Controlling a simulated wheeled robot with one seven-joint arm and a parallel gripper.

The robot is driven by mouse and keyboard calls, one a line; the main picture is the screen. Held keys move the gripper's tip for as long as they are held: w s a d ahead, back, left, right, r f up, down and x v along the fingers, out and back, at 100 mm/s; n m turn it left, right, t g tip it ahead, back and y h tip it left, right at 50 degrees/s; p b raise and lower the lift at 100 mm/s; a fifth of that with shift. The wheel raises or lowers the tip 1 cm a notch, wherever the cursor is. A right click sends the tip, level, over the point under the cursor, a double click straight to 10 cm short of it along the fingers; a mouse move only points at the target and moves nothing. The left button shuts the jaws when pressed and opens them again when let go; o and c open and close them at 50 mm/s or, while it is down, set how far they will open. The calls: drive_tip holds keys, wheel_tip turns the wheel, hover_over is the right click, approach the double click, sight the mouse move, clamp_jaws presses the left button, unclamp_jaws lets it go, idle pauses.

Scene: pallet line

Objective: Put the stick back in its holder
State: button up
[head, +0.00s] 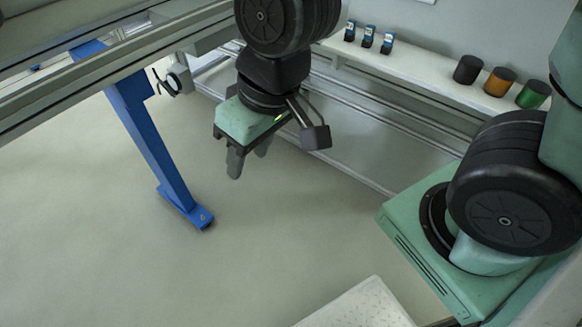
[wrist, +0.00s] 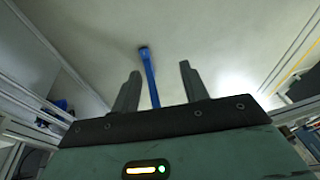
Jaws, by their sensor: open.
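My gripper (head: 249,160) hangs in the air, fingers down, in the upper middle of the head view. In the wrist view my gripper (wrist: 160,72) has its two fingers spread apart with nothing held between them. I cannot make out a stick or its holder in either view.
A blue support leg (head: 150,145) with a foot on the floor stands left of my gripper; the wrist view shows it (wrist: 148,75) beyond the fingers. A white shelf (head: 430,85) bears small blue-black items (head: 368,37) and black, orange (head: 500,82) and green cylinders. Open floor lies below.

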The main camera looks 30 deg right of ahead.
drive_tip(key=s+d+r+n+g+h, duration=0.1)
drive_tip(key=s+d+n+h, duration=0.1)
drive_tip(key=s, duration=0.5)
drive_tip(key=shift+d+n+g, duration=0.3)
drive_tip(key=shift+d+g, duration=0.1)
drive_tip(key=shift+d, duration=0.05)
wheel_tip(320, 180, up, 7)
drive_tip(key=p, duration=0.6)
drive_tip(key=shift+p, duration=0.4)
drive_tip(key=shift+f, duration=0.1)
